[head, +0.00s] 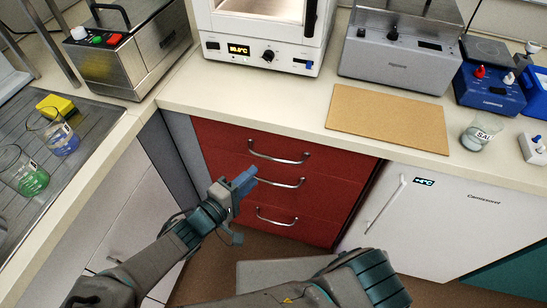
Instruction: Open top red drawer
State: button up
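The red drawer unit sits under the counter at the middle of the head view, with three silver bar handles one above another. The top red drawer (235,138) looks shut, its front in line with the fronts below. Its handle (279,160) is in full view. My gripper (250,178), with blue fingers, is in front of the drawers, left of the handles in the picture and lower than the top handle. It appears apart from the top handle. Whether the fingers are open or shut is not clear. Nothing is seen held in it.
A white fridge (430,225) with a vertical handle stands right of the drawers. Grey-white cabinets (135,215) are at the left. The counter (190,95) overhangs the drawers and carries a brown board (388,118), instruments and beakers. Some floor shows below the drawers.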

aim_at(273, 158)
jog(key=x, duration=1)
jog(key=shift+s, duration=0.1)
jog(key=shift+c, duration=0.3)
jog(key=shift+a, duration=0.1)
grip_shut()
